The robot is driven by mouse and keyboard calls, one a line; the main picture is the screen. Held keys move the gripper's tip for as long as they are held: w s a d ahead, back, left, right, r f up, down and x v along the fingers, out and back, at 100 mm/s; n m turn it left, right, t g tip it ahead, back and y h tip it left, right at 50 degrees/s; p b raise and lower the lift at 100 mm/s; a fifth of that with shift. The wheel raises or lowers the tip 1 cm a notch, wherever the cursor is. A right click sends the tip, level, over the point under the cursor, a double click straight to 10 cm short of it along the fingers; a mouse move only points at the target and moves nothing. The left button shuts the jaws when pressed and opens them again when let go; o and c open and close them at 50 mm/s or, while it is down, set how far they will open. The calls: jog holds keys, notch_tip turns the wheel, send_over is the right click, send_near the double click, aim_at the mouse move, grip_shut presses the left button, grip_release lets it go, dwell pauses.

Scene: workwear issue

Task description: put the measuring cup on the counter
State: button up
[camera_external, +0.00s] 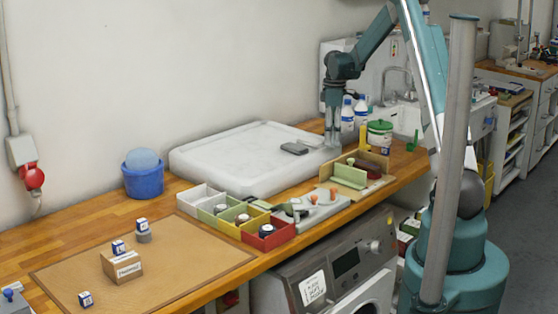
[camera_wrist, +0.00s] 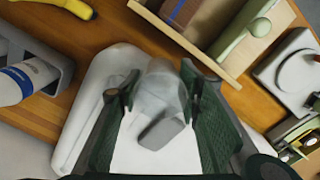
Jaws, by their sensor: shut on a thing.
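My gripper (camera_external: 333,135) points down above the right end of the large white tray (camera_external: 215,165) on the counter. In the wrist view my gripper (camera_wrist: 152,87) has its two dark green fingers closed on a pale grey, translucent thing, which looks like the measuring cup (camera_wrist: 160,75). The fingers cover its sides, and its full shape is hard to tell. In the outside view it is too small to make out. The wooden counter (camera_external: 180,196) runs along the wall. The white tray also shows under the gripper in the wrist view (camera_wrist: 85,110).
White bottles (camera_external: 347,116) and a green-lidded tub (camera_external: 379,135) stand right of the gripper. A wooden holder with a green block (camera_external: 350,176) is in front. Coloured bins (camera_external: 267,238) line the front edge. A dark flat object (camera_external: 294,148) lies on the tray.

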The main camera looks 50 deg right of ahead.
jog(key=s+d+m, duration=0.1)
jog(key=s+d, duration=0.5)
jog(key=d, duration=0.5)
jog(key=s+d+m, duration=0.1)
jog(key=s+d, duration=0.6)
jog(key=d, duration=0.4)
jog(key=shift+s+d, duration=0.3)
jog(key=shift+f, duration=3.15)
jog(key=shift+f, duration=1.9)
jog(key=shift+f+b, duration=0.2)
jog(key=shift+b, duration=0.1)
jog(key=o, duration=0.9)
jog(key=shift+c, duration=0.2)
